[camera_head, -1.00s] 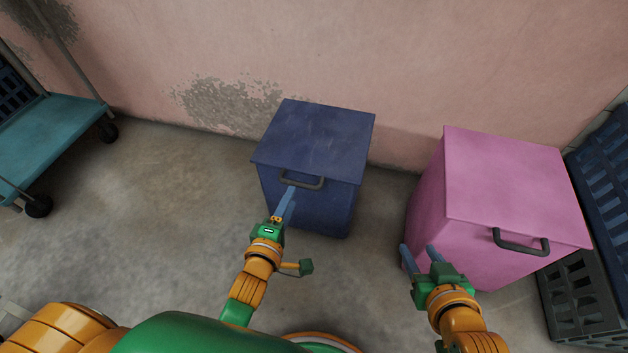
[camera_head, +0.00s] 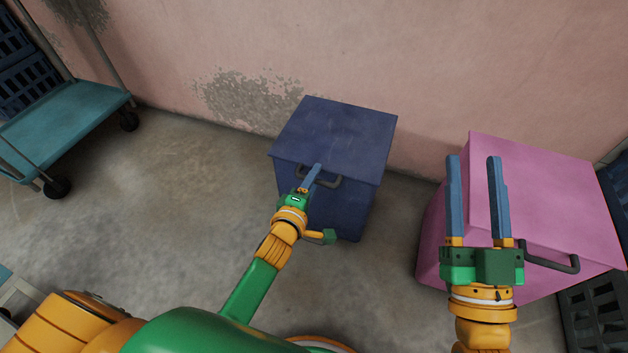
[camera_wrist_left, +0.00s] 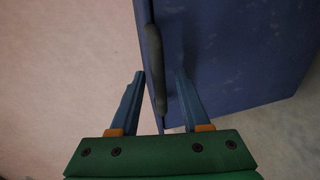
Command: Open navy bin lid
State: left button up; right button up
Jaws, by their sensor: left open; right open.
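The navy bin (camera_head: 338,208) stands on the floor near the wall, its flat lid (camera_head: 340,135) shut. A dark bar handle (camera_head: 330,183) is on its front near the lid's edge. My left gripper (camera_head: 317,167) is at this handle, its fingers overlapping it in the head view. In the left wrist view the open fingers (camera_wrist_left: 159,73) lie on either side of the handle (camera_wrist_left: 155,65); contact cannot be told. The lid's edge shows beside the handle there. My right gripper (camera_head: 473,158) is open and empty, held high in front of the pink bin.
The pink bin (camera_head: 545,190) with its own dark handle stands to the right. A teal cart (camera_head: 65,125) is at the left. The pink wall (camera_head: 430,60) runs close behind the bins. Floor between cart and navy bin is clear.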

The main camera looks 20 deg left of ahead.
pick_arm(q)
jog(key=shift+w, duration=0.1)
grip_shut()
dwell(1.5)
